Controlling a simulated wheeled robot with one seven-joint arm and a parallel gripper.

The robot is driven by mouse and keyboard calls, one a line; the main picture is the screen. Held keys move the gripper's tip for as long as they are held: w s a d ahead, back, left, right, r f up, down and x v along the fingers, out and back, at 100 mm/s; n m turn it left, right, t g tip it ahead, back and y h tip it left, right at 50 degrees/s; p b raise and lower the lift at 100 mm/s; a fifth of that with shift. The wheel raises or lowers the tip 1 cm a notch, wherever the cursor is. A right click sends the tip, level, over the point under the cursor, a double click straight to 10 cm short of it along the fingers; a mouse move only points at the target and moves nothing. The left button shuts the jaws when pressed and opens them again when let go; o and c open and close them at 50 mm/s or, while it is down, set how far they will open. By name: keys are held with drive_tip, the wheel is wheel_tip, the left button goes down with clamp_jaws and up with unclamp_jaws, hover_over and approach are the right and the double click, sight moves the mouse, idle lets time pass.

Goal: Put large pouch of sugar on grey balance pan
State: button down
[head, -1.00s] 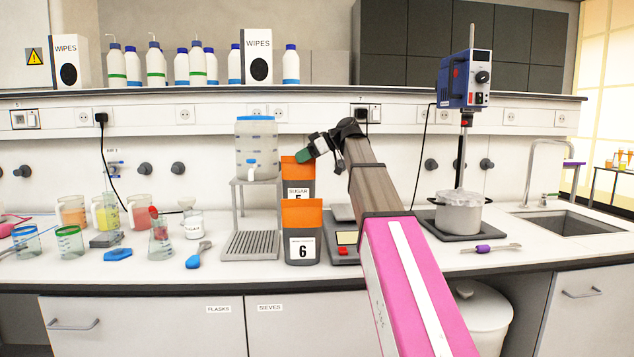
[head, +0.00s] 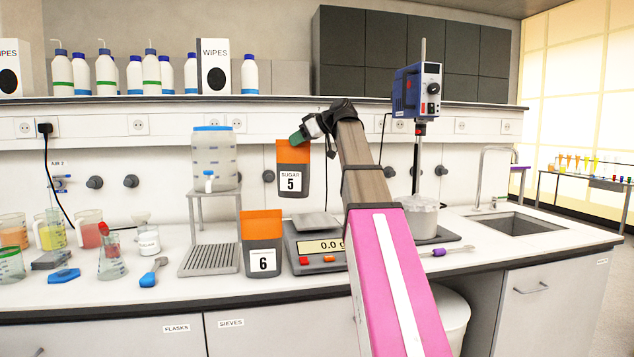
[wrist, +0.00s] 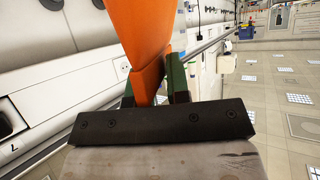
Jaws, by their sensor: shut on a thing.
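The sugar pouch (head: 292,181), grey with an orange top and a label "SUGAR 5", hangs upright in the air. My gripper (head: 301,137) is shut on its orange top edge. In the wrist view the orange part of the pouch (wrist: 143,45) is between the green fingers of my gripper (wrist: 153,90). The balance (head: 318,255) stands below on the bench, its display reading about 0.0, partly hidden by my arm. Its grey pan (head: 316,222) looks empty. The pouch's lower edge is above the pan's left part and apart from it.
Another orange-topped pouch, labelled 6 (head: 262,240), stands left of the balance. A dispenser tank (head: 214,160) on a stand (head: 190,225) is further left. A stirrer (head: 418,90) over a pot (head: 420,217) stands to the right. Beakers and flasks crowd the left bench.

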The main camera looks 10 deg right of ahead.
drive_tip(key=w+d+f, duration=0.4)
drive_tip(key=d+f, duration=0.3)
drive_tip(key=f, duration=0.2)
drive_tip(key=shift+d+f, duration=0.15)
drive_tip(key=shift+d, duration=0.25)
drive_tip(key=shift+f, duration=0.15)
drive_tip(key=c, duration=1.1)
unclamp_jaws()
drive_tip(key=v, duration=1.2)
drive_tip(key=shift+w, duration=0.1)
